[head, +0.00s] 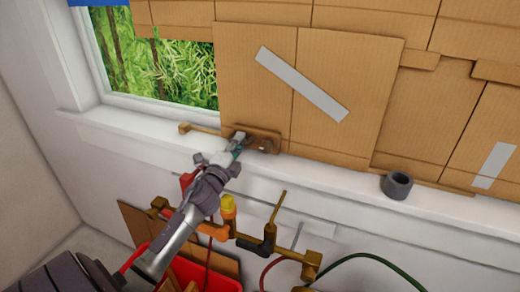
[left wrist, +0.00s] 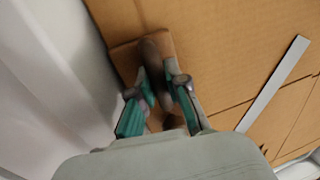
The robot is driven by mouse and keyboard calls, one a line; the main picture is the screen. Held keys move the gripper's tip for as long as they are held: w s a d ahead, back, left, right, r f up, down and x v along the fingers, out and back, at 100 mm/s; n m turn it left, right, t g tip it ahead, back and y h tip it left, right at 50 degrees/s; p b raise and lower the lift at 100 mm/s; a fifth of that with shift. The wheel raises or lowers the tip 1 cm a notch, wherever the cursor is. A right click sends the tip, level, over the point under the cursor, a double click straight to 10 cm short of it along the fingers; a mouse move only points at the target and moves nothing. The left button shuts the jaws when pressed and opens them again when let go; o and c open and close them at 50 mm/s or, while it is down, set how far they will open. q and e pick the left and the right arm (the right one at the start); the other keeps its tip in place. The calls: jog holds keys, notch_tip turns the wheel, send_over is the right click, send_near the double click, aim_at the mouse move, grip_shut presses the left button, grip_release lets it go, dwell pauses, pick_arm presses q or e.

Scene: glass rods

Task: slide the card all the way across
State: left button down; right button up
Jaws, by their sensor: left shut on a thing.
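The card (head: 250,95) is a large brown cardboard panel with a vertical crease and a slanting grey tape strip. It stands upright against the window, over its middle part. A small cardboard tab with a dark brown grip (head: 264,145) sits at its lower left edge. My left gripper (head: 241,141) is at this tab, just above the sill. In the left wrist view its teal-and-grey fingers (left wrist: 158,88) are closed around the brown grip (left wrist: 151,58). The finger contact is partly blurred. My right gripper is in neither view.
Uncovered glass (head: 172,72) with greenery shows left of the card. More cardboard (head: 425,115) covers the window to the right. A dark grey ring (head: 397,186) stands on the white sill (head: 335,172). Brass pipes (head: 275,246) and a red bin (head: 222,272) are below.

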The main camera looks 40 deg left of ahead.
pick_arm(q)
jog(key=shift+s+a, duration=0.25)
jog(key=shift+a, duration=0.7)
jog(key=shift+s+a, duration=0.2)
jog(key=shift+a, duration=0.7)
jog(key=c, duration=1.4)
grip_release()
jog(key=shift+v, duration=6)
jog(key=shift+d, duration=0.15)
